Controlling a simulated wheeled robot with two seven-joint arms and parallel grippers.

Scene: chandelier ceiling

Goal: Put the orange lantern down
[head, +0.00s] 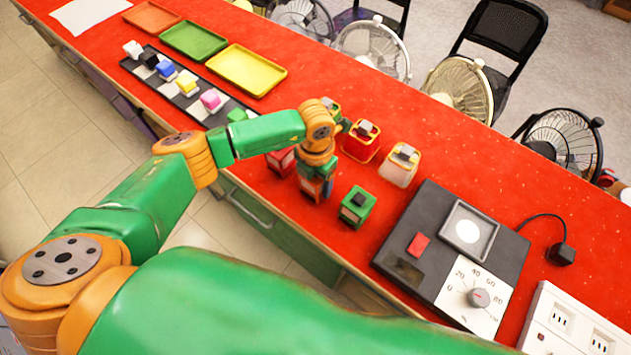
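My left arm, green and orange, reaches over the red counter (240,25) in the head view. Its gripper (316,176) points down at a small lantern with orange and dark bluish faces (316,190). The gripper covers this lantern's top, and the finger gap is hidden, so I cannot tell whether the fingers are closed on it. The lantern is at or very near the counter top, between a red lantern (280,162) on its left and a green lantern (357,206) on its right. My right gripper is not in view.
Another red lantern (362,142) and a cream-orange lantern (400,166) stand close behind. A dark device with a dial (425,235) is to the right. A dark strip with coloured cubes (190,97) and a yellow tray (246,70) lie to the left. Fans (458,88) stand beyond the counter.

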